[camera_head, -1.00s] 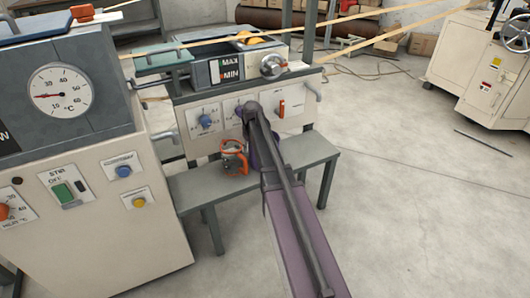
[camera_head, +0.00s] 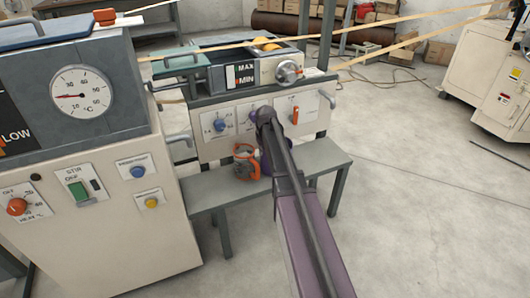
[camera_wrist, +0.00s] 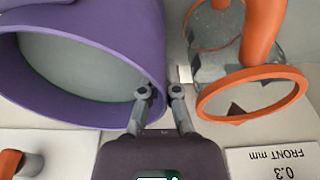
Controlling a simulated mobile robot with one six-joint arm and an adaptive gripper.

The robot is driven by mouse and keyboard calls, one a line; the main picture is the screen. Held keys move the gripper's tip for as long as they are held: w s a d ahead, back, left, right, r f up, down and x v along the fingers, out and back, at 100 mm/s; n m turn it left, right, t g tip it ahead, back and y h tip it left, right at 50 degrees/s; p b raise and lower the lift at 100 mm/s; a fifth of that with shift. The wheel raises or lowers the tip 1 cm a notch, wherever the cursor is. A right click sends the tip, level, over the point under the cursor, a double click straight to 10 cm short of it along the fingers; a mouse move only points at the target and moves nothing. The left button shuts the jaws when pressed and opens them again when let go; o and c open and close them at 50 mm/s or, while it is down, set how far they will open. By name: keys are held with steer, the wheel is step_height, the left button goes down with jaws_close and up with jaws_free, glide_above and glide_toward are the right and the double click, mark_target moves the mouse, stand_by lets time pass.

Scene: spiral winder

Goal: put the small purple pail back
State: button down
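The small purple pail (camera_head: 265,160) stands on the grey bench beside the orange-rimmed jug, mostly hidden behind my arm. In the wrist view the pail (camera_wrist: 90,112) is large at the left, its open mouth and pale inside showing. My gripper (camera_wrist: 160,92) is at the pail's rim, one finger on the inner side of the wall and the other on the outer side. The fingers are close together with the wall between them and look shut on it. Contact of the fingertips is hard to see. In the head view the gripper end is hidden by my arm.
The clear jug (camera_head: 246,161) with orange rim and handle stands close beside the pail; it also shows in the wrist view (camera_wrist: 250,92). A panel with knobs (camera_head: 215,128) rises behind the bench (camera_head: 325,158). A control cabinet (camera_head: 110,220) stands left. Floor at right is clear.

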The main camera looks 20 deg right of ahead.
steer(key=shift+r+p, duration=1.4)
steer(key=shift+r, duration=0.15)
steer(key=shift+s+r, duration=0.1)
steer(key=shift+s, duration=0.1)
steer(key=s+a+r+p, duration=0.1)
steer(key=s, duration=1.4)
steer(key=shift+s+a+r, duration=0.15)
steer(key=shift+s+a, duration=0.1)
steer(key=shift+a, duration=0.1)
steer(key=shift+d, duration=0.1)
